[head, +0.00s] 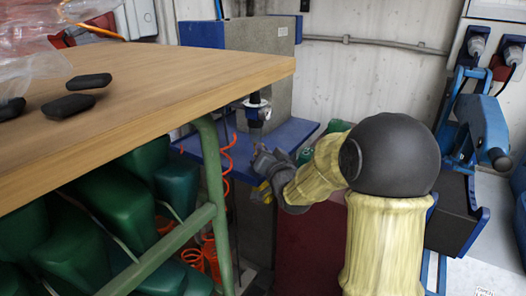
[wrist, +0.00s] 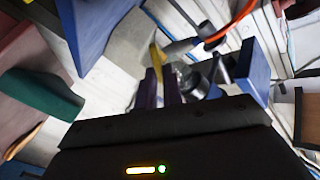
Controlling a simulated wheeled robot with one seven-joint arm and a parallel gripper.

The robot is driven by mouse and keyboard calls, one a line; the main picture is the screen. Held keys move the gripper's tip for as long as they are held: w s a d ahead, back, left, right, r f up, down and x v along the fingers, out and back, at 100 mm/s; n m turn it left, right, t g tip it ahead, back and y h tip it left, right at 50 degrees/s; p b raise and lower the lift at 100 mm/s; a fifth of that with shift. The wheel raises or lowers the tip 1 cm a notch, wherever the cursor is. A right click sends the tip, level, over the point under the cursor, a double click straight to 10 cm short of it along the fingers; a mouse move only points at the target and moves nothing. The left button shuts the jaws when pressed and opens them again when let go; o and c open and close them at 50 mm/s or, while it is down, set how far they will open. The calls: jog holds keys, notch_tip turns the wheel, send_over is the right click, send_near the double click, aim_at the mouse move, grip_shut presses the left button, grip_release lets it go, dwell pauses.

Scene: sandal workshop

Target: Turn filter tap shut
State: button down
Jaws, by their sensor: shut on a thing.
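The filter unit (head: 257,103) with a round gauge is mounted by the grey block, behind the table's corner. My gripper (head: 263,160) reaches in just below it. In the wrist view the two dark purple fingers of my gripper (wrist: 162,82) are close together on a narrow yellow lever (wrist: 155,57), which looks like the tap's handle. The lever sticks out past the fingertips. Round metal fittings (wrist: 192,80) sit just right of the fingers. The tap's body is largely hidden in the head view, so I cannot tell the handle's exact angle.
A wooden table (head: 170,85) with a green frame fills the left, with green lasts (head: 110,210) beneath it. Orange coiled hose (head: 227,155) hangs close to my gripper. A blue bench top (head: 285,138) lies behind. A blue machine (head: 485,130) stands at right.

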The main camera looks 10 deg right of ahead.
jog(key=m+p, duration=0.1)
jog(key=m, duration=0.2)
jog(key=m+p, duration=0.1)
jog(key=m, duration=0.3)
jog(key=f+m+p, duration=0.1)
jog(key=m, duration=0.3)
jog(key=shift+d, duration=0.35)
jog(key=shift+f+m, duration=0.1)
jog(key=shift+m, duration=0.2)
jog(key=c, duration=1.5)
grip_release()
jog(key=shift+c, duration=0.2)
